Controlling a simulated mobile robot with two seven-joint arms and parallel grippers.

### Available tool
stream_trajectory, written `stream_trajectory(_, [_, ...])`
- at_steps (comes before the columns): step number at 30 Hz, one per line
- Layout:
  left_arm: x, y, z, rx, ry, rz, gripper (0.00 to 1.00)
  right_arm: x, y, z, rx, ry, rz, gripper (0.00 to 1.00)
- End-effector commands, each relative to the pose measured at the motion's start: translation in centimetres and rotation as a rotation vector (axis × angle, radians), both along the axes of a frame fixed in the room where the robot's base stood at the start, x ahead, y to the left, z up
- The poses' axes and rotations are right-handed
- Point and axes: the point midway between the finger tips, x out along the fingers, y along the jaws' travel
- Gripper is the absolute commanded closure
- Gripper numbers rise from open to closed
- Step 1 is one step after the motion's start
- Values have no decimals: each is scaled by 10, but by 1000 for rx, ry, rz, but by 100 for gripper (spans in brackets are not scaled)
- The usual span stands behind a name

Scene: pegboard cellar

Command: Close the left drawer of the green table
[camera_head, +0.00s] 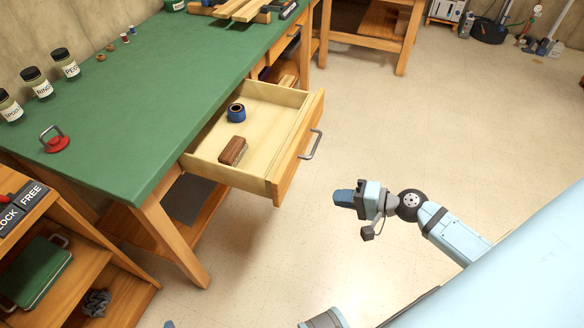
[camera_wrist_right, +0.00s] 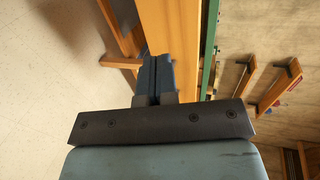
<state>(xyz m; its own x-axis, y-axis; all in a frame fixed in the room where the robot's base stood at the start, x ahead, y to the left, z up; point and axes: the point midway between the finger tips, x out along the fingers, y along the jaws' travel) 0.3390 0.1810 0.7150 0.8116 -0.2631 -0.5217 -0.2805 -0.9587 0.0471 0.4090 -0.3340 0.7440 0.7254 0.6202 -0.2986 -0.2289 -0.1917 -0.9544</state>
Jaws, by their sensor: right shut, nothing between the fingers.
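The green table (camera_head: 150,95) stands at the left. Its near, left drawer (camera_head: 297,158) is pulled well out, with a grey bar handle (camera_head: 311,144) on its wooden front. A brown brush-like block (camera_head: 233,151) and a blue roll (camera_head: 236,112) lie inside. My right gripper (camera_head: 343,197) is shut and empty, in front of the drawer and to the right of its front, apart from it in the head view. In the right wrist view its closed blue fingers (camera_wrist_right: 158,75) point towards wood. Only a small blue tip, probably my left gripper (camera_head: 169,324), shows at the bottom edge.
A wooden shelf (camera_head: 85,240) with a green case (camera_head: 35,270) stands at the lower left. Jars (camera_head: 65,64) and a red-based object (camera_head: 57,142) stand on the tabletop. Another wooden table (camera_head: 375,40) is at the back. The floor (camera_head: 440,130) right of the drawer is clear.

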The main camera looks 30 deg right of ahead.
Motion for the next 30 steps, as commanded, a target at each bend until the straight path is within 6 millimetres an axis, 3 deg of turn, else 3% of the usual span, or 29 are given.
stream_trajectory(7, [3, 0, 7, -2, -13, 0, 6, 29, 25, -10, 1, -3, -1, 100])
stream_trajectory(18, [0, 0, 1, 5, 1, 0, 6, 83, 71, -27, -1, -2, 0, 100])
stream_trajectory(24, [0, 1, 2, 7, 1, -1, 6, 98, 84, -28, -2, -1, 0, 100])
stream_trajectory(30, [0, 1, 2, 8, 1, 0, 6, 100, 86, -29, -3, 0, 0, 100])
